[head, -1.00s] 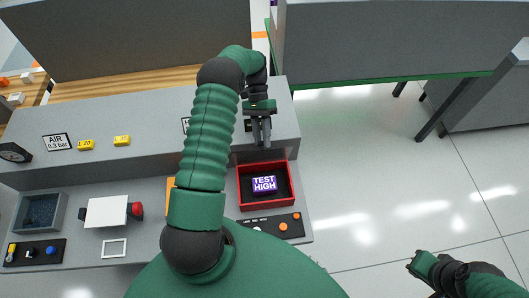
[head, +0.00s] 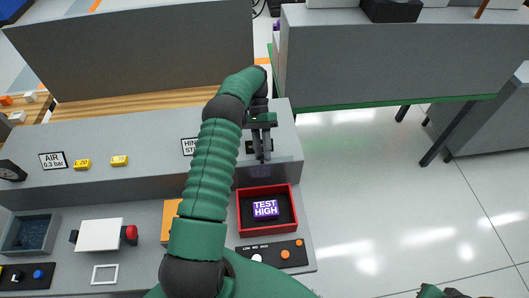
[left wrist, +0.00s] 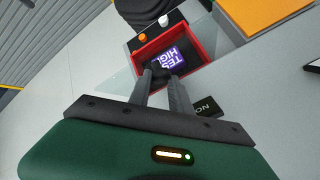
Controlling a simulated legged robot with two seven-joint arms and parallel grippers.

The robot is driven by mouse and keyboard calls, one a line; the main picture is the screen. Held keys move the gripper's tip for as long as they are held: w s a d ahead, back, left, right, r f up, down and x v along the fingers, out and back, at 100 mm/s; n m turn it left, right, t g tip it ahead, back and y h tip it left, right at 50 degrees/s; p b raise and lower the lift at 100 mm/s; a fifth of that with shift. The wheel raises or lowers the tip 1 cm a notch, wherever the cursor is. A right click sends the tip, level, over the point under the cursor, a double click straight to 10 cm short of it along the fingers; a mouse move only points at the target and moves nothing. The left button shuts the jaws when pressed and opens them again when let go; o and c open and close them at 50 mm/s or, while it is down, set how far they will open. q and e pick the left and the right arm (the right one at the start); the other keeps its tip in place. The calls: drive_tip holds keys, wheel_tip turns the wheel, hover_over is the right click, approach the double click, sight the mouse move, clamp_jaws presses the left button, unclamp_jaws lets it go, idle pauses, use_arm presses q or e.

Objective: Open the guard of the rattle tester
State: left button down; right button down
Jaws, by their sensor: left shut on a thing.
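The rattle tester shows as a red-rimmed tray (head: 241,222) holding a purple block marked TEST HIGH (head: 265,209). My left gripper (head: 263,158) points down above the back edge of the tray, at the front of the raised grey ledge. In the left wrist view a faint clear pane, seemingly the guard (left wrist: 203,28), shows by the red tray (left wrist: 141,52). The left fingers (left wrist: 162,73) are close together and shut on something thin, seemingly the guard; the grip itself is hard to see. My right gripper (head: 440,292) is cut off at the bottom right edge.
A black control strip with knobs (head: 270,254) lies in front of the tray. An orange panel (head: 170,218) is left of it, partly behind my arm. A partly covered sign (head: 189,146) stands on the ledge. Open floor (head: 400,200) lies to the right.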

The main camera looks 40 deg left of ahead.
use_arm(q)
drive_tip(key=c, duration=1.4)
unclamp_jaws()
drive_tip(key=shift+s+a+f, duration=0.25)
drive_tip(key=shift+s+f, duration=0.05)
drive_tip(key=shift+f, duration=0.25)
drive_tip(key=shift+c, duration=0.2)
drive_tip(key=shift+o, duration=1.2)
drive_tip(key=shift+a, duration=0.15)
drive_tip(key=shift+o, duration=0.2)
drive_tip(key=shift+a, duration=0.1)
drive_tip(key=r, duration=0.1)
drive_tip(key=r+b, duration=0.1)
drive_tip(key=r, duration=0.1)
drive_tip(key=shift+s+d+r, duration=0.1)
drive_tip(key=shift+d+r, duration=0.15)
drive_tip(key=s+d+r+b, duration=0.1)
drive_tip(key=s+d+b, duration=0.2)
drive_tip(key=s+d, duration=0.7)
drive_tip(key=shift+s+r, duration=0.4)
drive_tip(key=shift+s, duration=0.4)
use_arm(e)
drive_tip(key=f, duration=0.4)
drive_tip(key=shift+a, duration=0.4)
